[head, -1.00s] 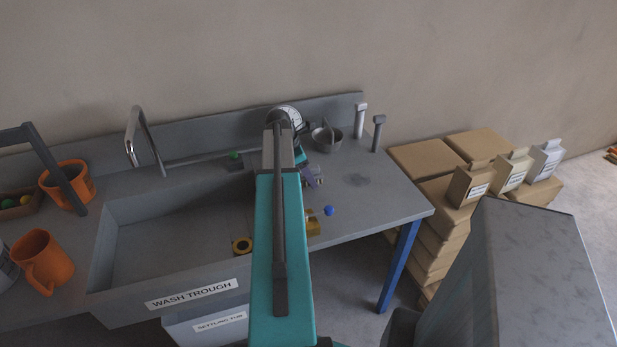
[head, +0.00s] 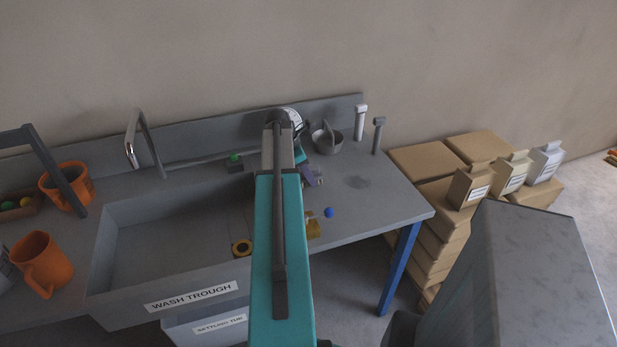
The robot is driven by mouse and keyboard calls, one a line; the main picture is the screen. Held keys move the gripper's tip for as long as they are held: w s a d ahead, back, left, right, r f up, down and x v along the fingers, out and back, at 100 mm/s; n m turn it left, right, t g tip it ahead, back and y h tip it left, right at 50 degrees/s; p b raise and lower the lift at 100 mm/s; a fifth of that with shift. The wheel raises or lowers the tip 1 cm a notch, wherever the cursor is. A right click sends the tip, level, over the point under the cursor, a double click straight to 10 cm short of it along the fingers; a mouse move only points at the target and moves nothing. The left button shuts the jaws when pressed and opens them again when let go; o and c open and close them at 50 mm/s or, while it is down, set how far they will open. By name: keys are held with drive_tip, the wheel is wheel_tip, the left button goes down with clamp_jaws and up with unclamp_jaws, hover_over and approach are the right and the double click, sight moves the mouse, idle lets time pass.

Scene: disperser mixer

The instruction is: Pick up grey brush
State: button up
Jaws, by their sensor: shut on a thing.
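My gripper (head: 311,175) is partly in view just right of my teal arm, low over the worktop. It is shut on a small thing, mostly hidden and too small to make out. I cannot tell whether that is the grey brush. Two upright T-shaped pieces stand at the back right of the worktop, one white (head: 361,122) and one dark grey (head: 378,135), both apart from my gripper. The brush cannot be told for sure in this view.
A metal bowl (head: 328,142) stands behind my gripper. A blue ball (head: 329,212) and a yellow piece (head: 313,229) lie near the front edge. The wash trough (head: 165,285) is left, with orange mugs (head: 43,264) beyond. Cardboard boxes (head: 425,160) stand right. The right worktop is mostly clear.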

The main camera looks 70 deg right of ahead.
drive_tip(key=shift+r+b, duration=0.65)
drive_tip(key=shift+r, duration=3.9)
